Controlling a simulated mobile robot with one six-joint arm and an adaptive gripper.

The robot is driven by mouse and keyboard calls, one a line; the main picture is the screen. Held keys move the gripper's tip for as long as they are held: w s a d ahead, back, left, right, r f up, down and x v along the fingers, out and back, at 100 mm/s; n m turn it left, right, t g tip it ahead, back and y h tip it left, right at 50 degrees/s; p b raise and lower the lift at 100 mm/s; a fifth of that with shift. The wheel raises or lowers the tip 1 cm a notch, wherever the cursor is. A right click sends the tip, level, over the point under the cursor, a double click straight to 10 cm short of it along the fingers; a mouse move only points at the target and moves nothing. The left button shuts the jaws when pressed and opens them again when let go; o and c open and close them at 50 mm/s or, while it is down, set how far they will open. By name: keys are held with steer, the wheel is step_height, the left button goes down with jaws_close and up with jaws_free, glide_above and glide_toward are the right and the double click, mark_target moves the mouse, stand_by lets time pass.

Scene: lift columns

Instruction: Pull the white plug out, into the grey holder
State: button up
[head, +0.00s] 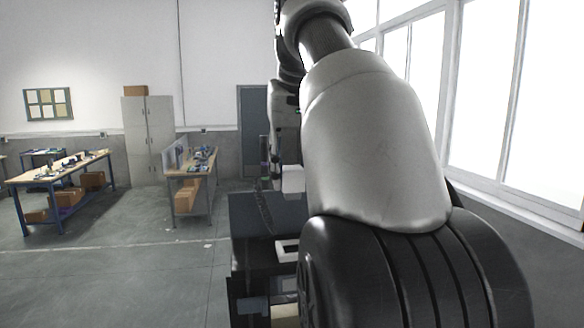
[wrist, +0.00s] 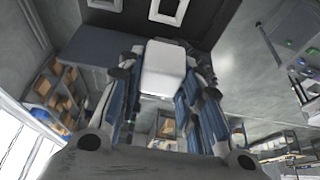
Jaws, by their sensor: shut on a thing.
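The white plug (wrist: 164,68) is a rounded white block between the two blue-padded fingers of my gripper (wrist: 161,75) in the wrist view. The fingers are shut on its sides. In the head view the plug (head: 293,180) shows as a small white block, clear above a dark unit (head: 265,212); my arm hides much of the gripper there. A pale rectangular frame with a dark opening (head: 287,241) lies on the dark unit, partly behind my arm. In the wrist view two pale frames show on a dark panel (wrist: 130,17). I cannot tell which is the grey holder.
A window wall (head: 490,90) runs along the right. Workbenches (head: 60,170) (head: 192,168) with small items and boxes stand at the left and middle back, with a grey cabinet (head: 147,140) behind. The floor (head: 130,270) at the left is open.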

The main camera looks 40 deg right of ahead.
mark_target(294, 192)
steer(key=shift+f+b, duration=2.55)
steer(key=shift+f, duration=0.7)
steer(key=shift+s+d+p, duration=0.45)
steer(key=shift+s+d, duration=0.5)
steer(key=shift+d, duration=0.55)
steer(key=shift+s+d+p, duration=0.45)
steer(key=shift+s+d, duration=0.45)
steer(key=shift+d, duration=0.6)
steer(key=shift+s+d+p, duration=0.45)
steer(key=shift+s+d, duration=0.5)
steer(key=shift+d, duration=0.55)
steer(key=shift+p, duration=0.55)
steer(key=shift+f+b, duration=0.7)
steer(key=shift+f, duration=0.2)
